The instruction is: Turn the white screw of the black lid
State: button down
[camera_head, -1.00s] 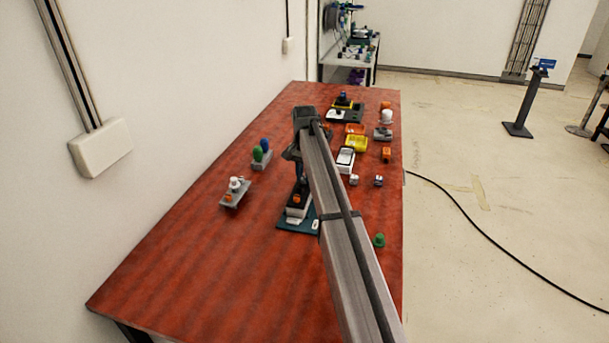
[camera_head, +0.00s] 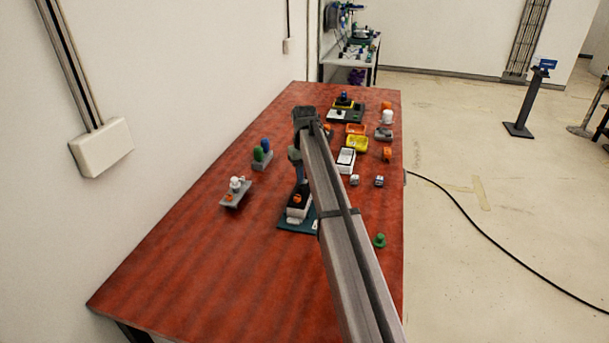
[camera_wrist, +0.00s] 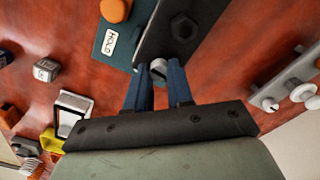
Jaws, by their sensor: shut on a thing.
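In the wrist view my gripper (camera_wrist: 160,72) has two blue fingers on either side of the small white screw (camera_wrist: 158,66), shut on it. The screw has a dark slot and sits at the near end of the black lid (camera_wrist: 192,10). A dark hex nut (camera_wrist: 184,27) is farther along the lid. The lid lies over a teal base (camera_wrist: 112,57) with a white label and an orange knob (camera_wrist: 115,9).
A grey block with white knobs (camera_head: 236,191) stands at the left; it shows at right in the wrist view (camera_wrist: 293,88). A block with green and blue pegs (camera_head: 262,155) is behind it. Yellow and orange trays (camera_head: 357,144) stand at the back right. The table's front left is clear.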

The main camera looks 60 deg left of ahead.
jog(key=shift+n, duration=0.6)
jog(key=c, duration=1)
grip_release()
jog(key=shift+r, duration=0.1)
notch_tip(320, 180, up, 14)
jog(key=shift+f, duration=0.2)
